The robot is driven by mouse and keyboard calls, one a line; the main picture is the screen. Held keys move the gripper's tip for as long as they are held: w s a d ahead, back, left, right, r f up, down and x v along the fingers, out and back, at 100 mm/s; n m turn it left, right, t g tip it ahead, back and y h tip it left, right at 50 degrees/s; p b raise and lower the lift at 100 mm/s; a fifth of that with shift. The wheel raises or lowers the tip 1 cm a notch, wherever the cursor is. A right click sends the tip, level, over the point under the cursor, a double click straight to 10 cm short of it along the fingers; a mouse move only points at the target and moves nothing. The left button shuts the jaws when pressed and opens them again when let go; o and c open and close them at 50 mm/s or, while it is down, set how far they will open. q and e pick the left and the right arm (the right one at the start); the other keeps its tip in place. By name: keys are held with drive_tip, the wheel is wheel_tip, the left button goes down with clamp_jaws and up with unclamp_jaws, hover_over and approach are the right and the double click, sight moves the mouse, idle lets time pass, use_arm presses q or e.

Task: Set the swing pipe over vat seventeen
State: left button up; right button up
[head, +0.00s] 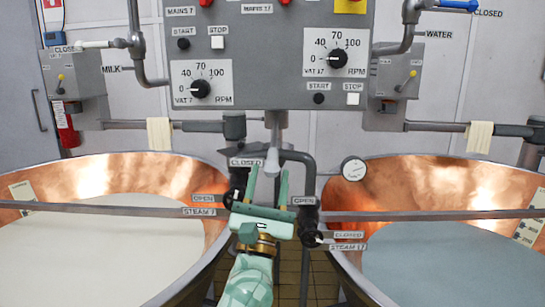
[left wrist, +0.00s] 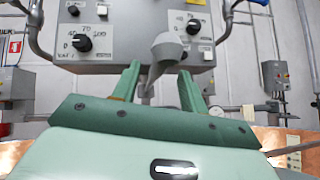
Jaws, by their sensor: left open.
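My left gripper (head: 269,174) is open and points up and away between the two vats. Its two green fingers stand on either side of a grey tapered piece (head: 272,160), which looks like the end of the swing pipe. In the left wrist view this piece (left wrist: 167,48) hangs down between and beyond the fingertips; I cannot tell whether they touch it. The left copper vat (head: 212,190) holds white liquid, and the right copper vat (head: 335,190) holds blue-grey liquid. My right gripper is not in view.
A grey control panel (head: 270,70) with two dials hangs above the gripper. Steam valves (head: 308,222) and dark pipes flank it closely. Long grey bars (head: 420,216) cross the vats. A round gauge (head: 354,169) sits on the right vat's rim.

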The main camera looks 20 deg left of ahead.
sight(273, 159)
use_arm(q)
drive_tip(key=x, duration=0.4)
drive_tip(key=shift+w+r, duration=0.25)
drive_tip(key=shift+w, duration=0.05)
clamp_jaws()
